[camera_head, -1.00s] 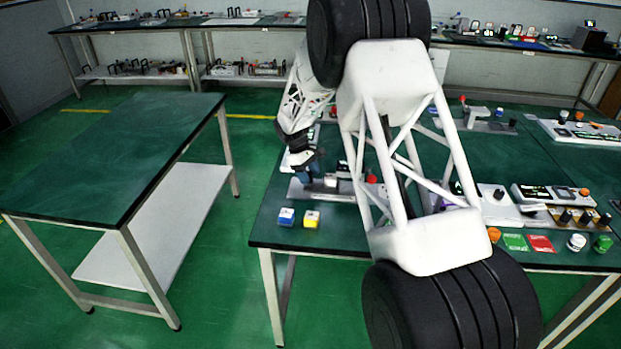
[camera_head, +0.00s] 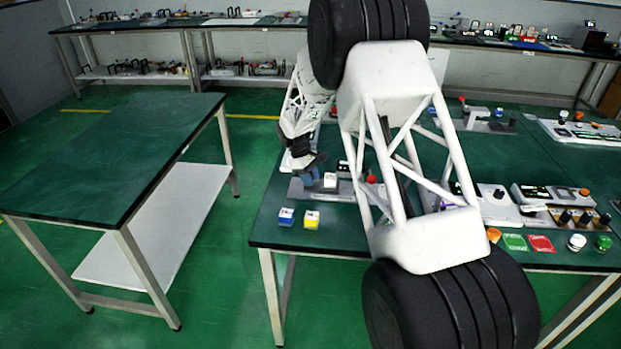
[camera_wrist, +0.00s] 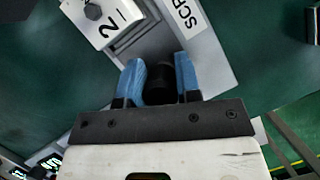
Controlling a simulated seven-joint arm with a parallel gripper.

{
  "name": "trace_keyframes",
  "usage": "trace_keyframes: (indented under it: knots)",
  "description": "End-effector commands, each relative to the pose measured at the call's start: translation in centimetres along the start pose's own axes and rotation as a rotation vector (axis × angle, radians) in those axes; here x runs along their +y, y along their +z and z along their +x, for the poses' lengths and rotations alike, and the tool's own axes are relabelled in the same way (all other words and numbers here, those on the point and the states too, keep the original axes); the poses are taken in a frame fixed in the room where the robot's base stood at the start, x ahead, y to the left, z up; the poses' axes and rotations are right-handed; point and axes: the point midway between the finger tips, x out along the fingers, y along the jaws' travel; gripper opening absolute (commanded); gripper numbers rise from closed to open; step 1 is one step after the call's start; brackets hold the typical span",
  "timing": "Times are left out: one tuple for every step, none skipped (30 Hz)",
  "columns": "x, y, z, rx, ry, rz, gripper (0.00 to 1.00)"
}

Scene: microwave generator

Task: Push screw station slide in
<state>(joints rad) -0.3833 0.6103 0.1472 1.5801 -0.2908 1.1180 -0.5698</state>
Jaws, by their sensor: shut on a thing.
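The screw station is a grey plate (camera_head: 345,197) on the near left of the green table, and it also shows in the wrist view (camera_wrist: 212,58) with a white label whose visible letters read "SCR". A white block (camera_wrist: 100,18) marked "2", with a grey bolt head, sits on it. My gripper (camera_head: 309,180) is low at the station's left end. In the wrist view its two blue fingers (camera_wrist: 160,80) are closed around a black round knob (camera_wrist: 160,84) on the station. The knob's lower part is hidden.
A blue-and-white block (camera_head: 286,216) and a yellow-and-white block (camera_head: 311,219) lie on the table in front of the station. A red knob (camera_head: 371,179) stands to its right. My arm covers much of the table's middle. Other devices fill the right side.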

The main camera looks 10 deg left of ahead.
Motion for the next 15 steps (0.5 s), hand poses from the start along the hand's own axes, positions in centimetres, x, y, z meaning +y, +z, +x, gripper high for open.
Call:
trace_keyframes:
  knots:
    - [0.0,0.0,0.0,0.000,0.000,0.000,0.00]
    - [0.0,0.1,0.0,0.000,0.000,0.000,0.00]
    - [0.1,0.2,0.1,0.000,0.000,0.000,0.00]
    - [0.2,0.4,0.1,0.000,0.000,0.001,0.00]
    - [0.3,0.6,0.2,0.000,-0.001,0.001,0.00]
    - [0.6,1.0,0.4,-0.001,-0.001,0.002,0.00]
    - [0.8,1.4,0.6,-0.001,-0.001,0.002,0.00]
    - [0.9,1.7,0.7,-0.001,-0.001,0.002,0.00]
    - [1.2,2.2,0.9,0.000,-0.001,0.002,0.00]
    - [1.4,2.6,1.0,0.000,-0.001,0.003,0.00]
    - [1.6,3.0,1.2,0.000,-0.001,0.003,0.00]
    - [1.8,3.4,1.4,0.000,0.000,0.002,0.00]
    - [1.9,3.6,1.5,0.000,0.000,0.002,0.00]
    - [2.0,3.8,1.6,0.000,0.000,0.001,0.00]
    - [2.1,3.9,1.6,0.000,0.000,0.001,0.00]
